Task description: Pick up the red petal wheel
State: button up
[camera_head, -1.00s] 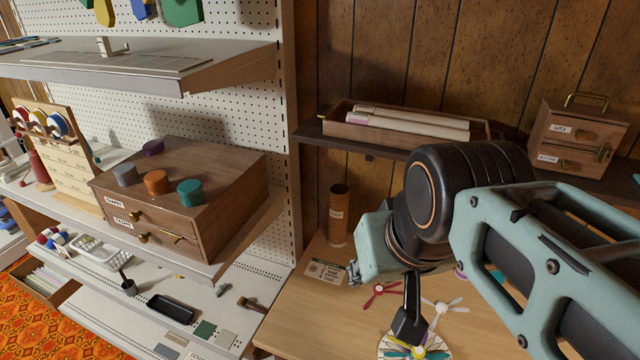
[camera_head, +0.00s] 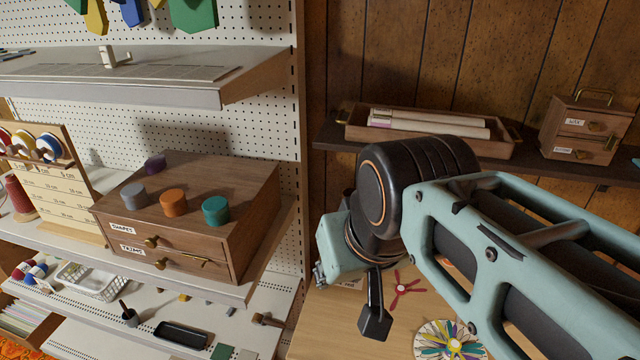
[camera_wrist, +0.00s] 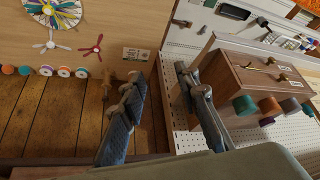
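The red petal wheel (camera_head: 405,288) lies flat on the wooden table (camera_head: 320,325), just right of my gripper in the head view. In the wrist view, the red petal wheel (camera_wrist: 91,48) lies at upper left, beside a white petal wheel (camera_wrist: 52,45). My gripper (camera_wrist: 157,82) has its two fingers wide apart with nothing between them. In the head view only a dark finger (camera_head: 375,318) of it shows, above the table left of the red wheel. The red wheel is outside the fingers and apart from them.
A disc with a many-coloured fan (camera_head: 448,345) lies on the table at front right. The drawer cabinet (camera_head: 245,215), with several coloured knobs on top, stands on the left shelf. A long tray (camera_head: 430,146) sits on the back shelf. The white petal wheel is hidden in the head view.

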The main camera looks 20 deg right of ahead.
aim_at(400, 289)
jog(key=j+z, duration=0.2)
jog(key=z, duration=0.85)
